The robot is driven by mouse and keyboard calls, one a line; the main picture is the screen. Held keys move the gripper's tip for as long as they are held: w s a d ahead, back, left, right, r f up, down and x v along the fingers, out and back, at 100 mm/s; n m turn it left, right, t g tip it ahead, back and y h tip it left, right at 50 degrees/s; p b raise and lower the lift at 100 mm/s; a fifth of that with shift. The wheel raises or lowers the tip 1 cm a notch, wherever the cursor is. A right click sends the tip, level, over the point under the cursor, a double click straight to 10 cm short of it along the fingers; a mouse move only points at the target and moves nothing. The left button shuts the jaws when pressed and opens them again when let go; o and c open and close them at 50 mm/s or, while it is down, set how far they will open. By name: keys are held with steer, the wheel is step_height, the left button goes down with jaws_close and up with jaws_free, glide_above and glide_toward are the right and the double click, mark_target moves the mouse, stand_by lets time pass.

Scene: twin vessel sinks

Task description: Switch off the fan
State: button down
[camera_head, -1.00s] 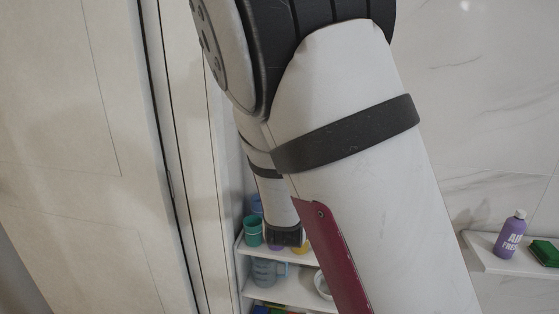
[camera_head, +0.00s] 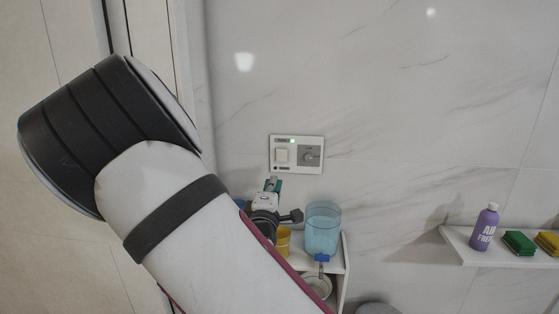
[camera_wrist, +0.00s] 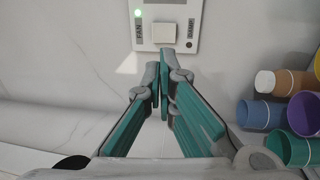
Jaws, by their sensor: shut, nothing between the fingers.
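A wall switch panel (camera_head: 297,154) is on the marble wall in the middle of the head view. In the wrist view the white button (camera_wrist: 164,33) is at the top, with the green light (camera_wrist: 138,13) by the word FAN. My gripper (camera_head: 272,183) is shut and empty, just below the panel. In the wrist view its fingertips (camera_wrist: 163,68) lie just below the button, with no contact visible.
A shelf (camera_head: 333,264) below the panel holds a blue clear container (camera_head: 323,229) and a yellow cup (camera_head: 284,241). A wall shelf (camera_head: 470,252) with a purple bottle (camera_head: 485,228) is farther right.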

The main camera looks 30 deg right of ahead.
mark_target(281, 152)
steer(key=x, duration=1.3)
steer(key=shift+w+d, duration=0.25)
steer(key=shift+w+d+r, duration=0.2)
steer(key=shift+w+r, duration=0.05)
steer(key=shift+r, duration=0.2)
steer(key=shift+r+p, duration=0.2)
steer(key=shift+p, duration=0.2)
steer(key=shift+w+f, duration=0.1)
